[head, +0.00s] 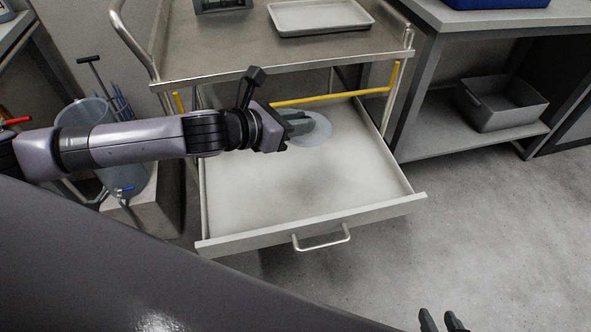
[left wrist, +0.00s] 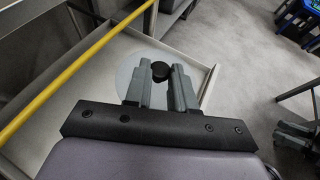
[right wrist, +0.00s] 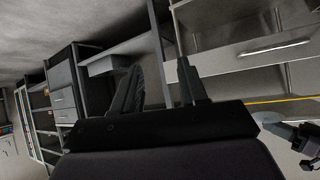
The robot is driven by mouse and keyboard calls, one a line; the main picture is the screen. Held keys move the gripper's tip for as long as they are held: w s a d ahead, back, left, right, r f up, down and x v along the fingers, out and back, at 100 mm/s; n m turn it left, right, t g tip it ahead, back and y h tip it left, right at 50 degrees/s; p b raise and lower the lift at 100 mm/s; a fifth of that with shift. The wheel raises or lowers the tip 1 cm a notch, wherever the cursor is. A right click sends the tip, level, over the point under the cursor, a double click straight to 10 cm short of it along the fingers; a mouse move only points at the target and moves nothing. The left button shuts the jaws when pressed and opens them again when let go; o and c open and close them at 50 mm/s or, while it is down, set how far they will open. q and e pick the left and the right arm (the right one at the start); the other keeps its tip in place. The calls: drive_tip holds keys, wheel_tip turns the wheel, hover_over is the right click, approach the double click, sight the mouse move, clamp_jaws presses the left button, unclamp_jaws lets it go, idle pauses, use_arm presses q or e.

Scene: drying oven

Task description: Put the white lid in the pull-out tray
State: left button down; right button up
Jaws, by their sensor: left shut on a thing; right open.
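The white lid (head: 322,137) is a pale round disc over the back of the pull-out tray (head: 290,200). In the left wrist view the lid (left wrist: 126,72) has a black knob (left wrist: 161,72). My left gripper (head: 308,124) is shut on this knob, and its fingers hide part of the lid. I cannot tell whether the lid touches the tray floor. The tray is pulled out and otherwise empty, with a metal handle (head: 322,241) on its front. My right gripper (head: 443,322) is open and empty, low in the head view, away from the tray.
A yellow bar (head: 335,96) runs across above the tray's back, under the cart top (head: 220,58). A white shallow tray (head: 320,17) lies on that top. A grey bin (head: 503,102) sits on a shelf at right. A bucket (head: 125,160) stands at left.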

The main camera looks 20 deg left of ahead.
use_arm(q)
drive_tip(key=shift+w+a+f+b, duration=0.1)
drive_tip(key=shift+w+f+b, duration=0.25)
drive_tip(key=shift+f, duration=0.25)
drive_tip(key=b, duration=0.3)
hover_over(297, 193)
wheel_tip(297, 193, down, 6)
wheel_tip(297, 193, down, 9)
drive_tip(key=b, duration=0.3)
drive_tip(key=shift+r, duration=0.15)
wheel_tip(297, 193, down, 5)
drive_tip(key=shift+r+b, duration=0.2)
drive_tip(key=shift+b, duration=0.65)
drive_tip(key=shift+f, duration=0.2)
drive_tip(key=shift+r, duration=0.15)
drive_tip(key=shift+f, duration=0.2)
drive_tip(key=c, duration=0.9)
unclamp_jaws()
drive_tip(key=shift+c, duration=0.2)
use_arm(e)
drive_tip(key=shift+n+t+y, duration=0.7)
drive_tip(key=a, duration=0.1)
drive_tip(key=w+a, duration=0.1)
drive_tip(key=a, duration=0.1)
drive_tip(key=w+a, duration=0.1)
drive_tip(key=shift+w+a+f, duration=0.15)
drive_tip(key=shift+a+f, duration=0.05)
drive_tip(key=shift+f, duration=0.2)
